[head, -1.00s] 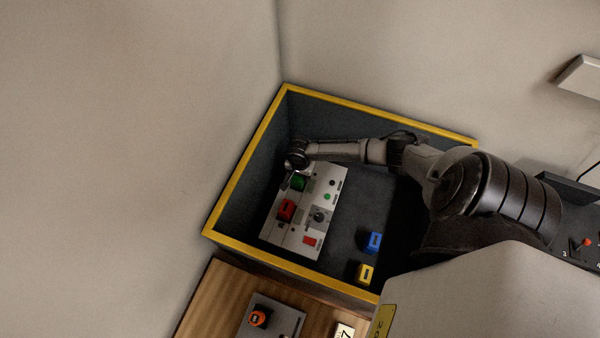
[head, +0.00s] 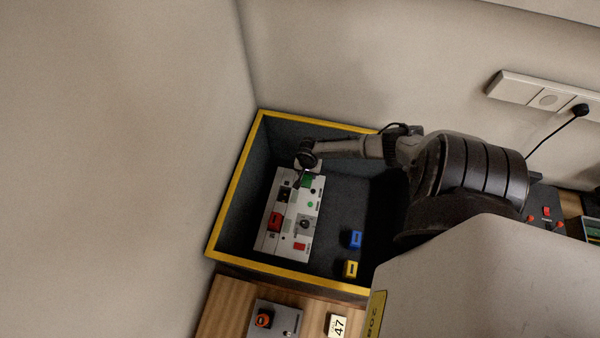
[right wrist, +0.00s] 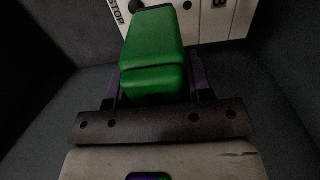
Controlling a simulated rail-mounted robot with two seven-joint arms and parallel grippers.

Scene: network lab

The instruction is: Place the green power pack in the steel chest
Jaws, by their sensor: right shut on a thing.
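The green power pack (head: 307,181) is a small bright green block over the upper end of a white panel (head: 268,240). It fills the middle of the right wrist view (right wrist: 153,50), held between the fingers. My right gripper (head: 304,178) is shut on it and reaches down inside a deep dark box with a yellow rim (head: 236,189). A dark square slot (head: 284,195) shows bare on the panel beside the green pack. I cannot tell whether this box is the steel chest; no other chest is clear. My left gripper is not in view.
A red block (head: 275,221) sits on the panel among knobs and buttons. A blue block (head: 355,239) and a yellow block (head: 350,269) lie on the box floor. A grey plate with an orange knob (head: 263,318) is on the wooden table. The box walls surround my gripper.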

